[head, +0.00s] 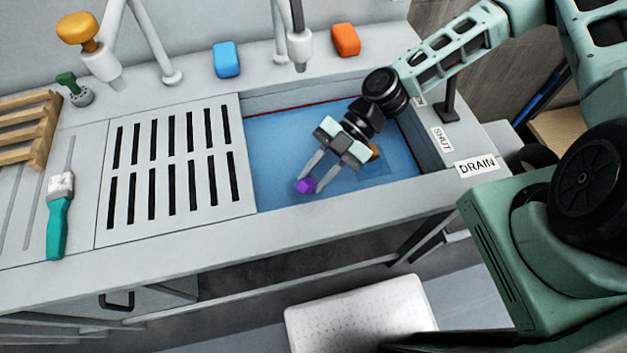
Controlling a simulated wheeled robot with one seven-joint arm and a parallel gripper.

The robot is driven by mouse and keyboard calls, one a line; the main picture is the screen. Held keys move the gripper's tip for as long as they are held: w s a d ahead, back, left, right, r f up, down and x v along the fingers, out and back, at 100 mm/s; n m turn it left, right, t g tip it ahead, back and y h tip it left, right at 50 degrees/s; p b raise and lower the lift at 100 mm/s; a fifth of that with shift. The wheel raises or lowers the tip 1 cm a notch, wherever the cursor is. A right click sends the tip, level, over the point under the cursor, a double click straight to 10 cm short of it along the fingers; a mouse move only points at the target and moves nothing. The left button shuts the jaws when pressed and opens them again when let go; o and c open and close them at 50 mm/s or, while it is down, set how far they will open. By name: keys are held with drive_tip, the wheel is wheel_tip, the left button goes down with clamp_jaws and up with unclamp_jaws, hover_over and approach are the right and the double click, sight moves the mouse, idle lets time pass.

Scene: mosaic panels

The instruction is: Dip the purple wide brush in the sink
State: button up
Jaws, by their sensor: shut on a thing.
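The sink (408,132) is a rectangular basin in the grey counter, with blue water or a blue floor inside and a red line along its back wall. My gripper (311,184) hangs over the left part of the basin, pointing down and toward the front. It is shut on a purple piece (305,186), which looks like the handle end of the purple wide brush. The bristles do not show, so I cannot tell whether they touch the water.
A slotted drainboard (175,165) lies left of the sink. A teal-handled brush (58,225) lies farther left, near a wooden rack (40,130). Blue (227,60) and orange (346,40) blocks stand behind the sink beside the taps. A DRAIN label (478,165) marks the right rim.

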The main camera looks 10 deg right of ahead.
sight(311, 181)
drive_tip(key=shift+a, duration=0.55)
wheel_tip(311, 181, up, 16)
drive_tip(key=p, duration=0.9)
drive_tip(key=shift+r+p, duration=0.25)
drive_tip(key=shift+p, duration=0.15)
drive_tip(key=shift+s, duration=0.1)
idle(0.7)
